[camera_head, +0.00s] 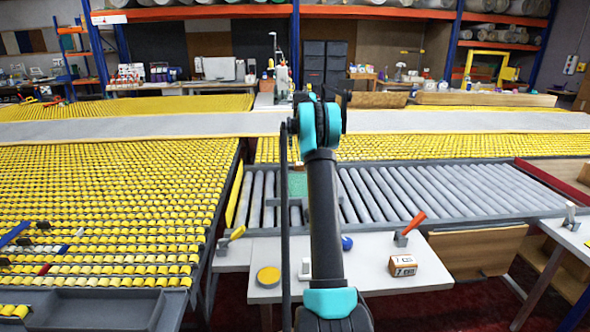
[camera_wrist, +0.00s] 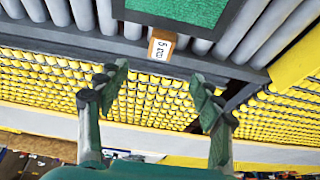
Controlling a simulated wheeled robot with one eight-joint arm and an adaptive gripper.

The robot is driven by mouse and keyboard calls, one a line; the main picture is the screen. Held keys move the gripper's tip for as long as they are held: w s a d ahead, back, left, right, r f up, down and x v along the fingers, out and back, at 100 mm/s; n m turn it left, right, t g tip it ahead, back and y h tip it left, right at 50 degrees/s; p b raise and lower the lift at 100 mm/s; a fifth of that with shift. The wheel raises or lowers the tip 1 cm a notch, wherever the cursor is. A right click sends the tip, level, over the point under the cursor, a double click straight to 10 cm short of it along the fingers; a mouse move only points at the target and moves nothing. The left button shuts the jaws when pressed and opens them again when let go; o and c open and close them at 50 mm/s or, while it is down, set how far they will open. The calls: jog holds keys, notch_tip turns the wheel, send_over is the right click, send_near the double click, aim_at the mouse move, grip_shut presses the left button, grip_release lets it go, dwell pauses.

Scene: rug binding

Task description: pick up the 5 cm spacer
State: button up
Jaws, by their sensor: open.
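The 5 cm spacer (camera_wrist: 162,46) is a small block with an orange-brown side and a white face marked "5 cm". In the wrist view it sits at the grey frame (camera_wrist: 110,42) of the roller conveyor, just beside a green mat (camera_wrist: 180,10). My gripper (camera_wrist: 160,84) is open and empty. Its two fingers spread left and right in the wrist view, with the spacer beyond the fingertips, between them in the picture and apart from both. In the head view I cannot make out the spacer, and my arm covers the middle of the conveyor.
A similar block marked 7 cm (camera_head: 403,265) stands on the white table (camera_head: 375,274), with a round yellow-topped thing (camera_head: 268,276) and an orange-handled tool (camera_head: 410,229). Yellow roller beds (camera_head: 100,190) fill the left and back. A pale grey strip (camera_head: 450,120) crosses behind.

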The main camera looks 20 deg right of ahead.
jog(key=x, duration=1.4)
jog(key=shift+w+f, duration=0.2)
jog(key=shift+f, duration=0.05)
jog(key=shift+c, duration=0.3)
jog(key=c, duration=1.3)
jog(key=shift+r, duration=0.15)
